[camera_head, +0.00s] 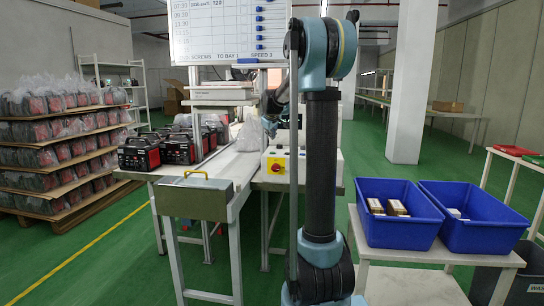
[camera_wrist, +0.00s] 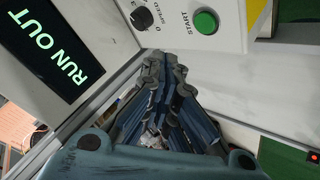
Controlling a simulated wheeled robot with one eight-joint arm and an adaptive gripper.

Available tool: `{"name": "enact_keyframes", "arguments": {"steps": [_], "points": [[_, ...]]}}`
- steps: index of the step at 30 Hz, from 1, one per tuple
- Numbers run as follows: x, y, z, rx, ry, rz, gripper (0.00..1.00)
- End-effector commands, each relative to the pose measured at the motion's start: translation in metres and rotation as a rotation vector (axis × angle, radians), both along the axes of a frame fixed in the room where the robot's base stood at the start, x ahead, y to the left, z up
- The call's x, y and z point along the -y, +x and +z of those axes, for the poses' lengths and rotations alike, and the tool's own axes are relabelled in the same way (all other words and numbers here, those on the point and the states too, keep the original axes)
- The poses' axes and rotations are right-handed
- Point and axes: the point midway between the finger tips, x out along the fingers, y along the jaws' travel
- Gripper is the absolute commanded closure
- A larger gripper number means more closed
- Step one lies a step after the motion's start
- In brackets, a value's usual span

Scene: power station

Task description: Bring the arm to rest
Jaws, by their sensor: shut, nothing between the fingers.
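My gripper (camera_wrist: 164,66) is shut and empty in the wrist view, its blue-grey fingers close together. It hangs near a pale machine panel with a green START button (camera_wrist: 205,22) and a black speed knob (camera_wrist: 142,18). In the head view my arm stands upright and bends at the top, and its end comes down over the workbench beside the white control box (camera_head: 328,162). The gripper is small and partly hidden there.
A dark screen (camera_wrist: 45,48) reads RUN OUT. Black-red power units (camera_head: 139,153) stand on the left bench. Two blue bins (camera_head: 398,228) (camera_head: 470,228) sit on a table at right. Loaded shelves (camera_head: 60,160) fill the left. A white pillar (camera_head: 409,90) stands behind; green floor is open at left.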

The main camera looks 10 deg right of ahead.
Motion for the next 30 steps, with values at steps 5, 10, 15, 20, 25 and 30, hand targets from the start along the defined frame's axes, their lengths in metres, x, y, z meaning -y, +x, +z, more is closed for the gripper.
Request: {"name": "enact_keyframes", "arguments": {"steps": [5, 10, 15, 20, 25, 30], "points": [[0.000, 0.000, 0.000, 0.000, 0.000, 0.000, 1.00], [0.000, -0.001, 0.000, -0.001, 0.000, -0.001, 1.00], [0.002, -0.025, -0.002, -0.022, 0.019, -0.020, 1.00], [0.006, -0.080, -0.009, -0.070, 0.064, -0.067, 1.00], [0.011, -0.145, -0.023, -0.129, 0.115, -0.126, 1.00], [0.014, -0.209, -0.041, -0.187, 0.164, -0.185, 1.00]]}}
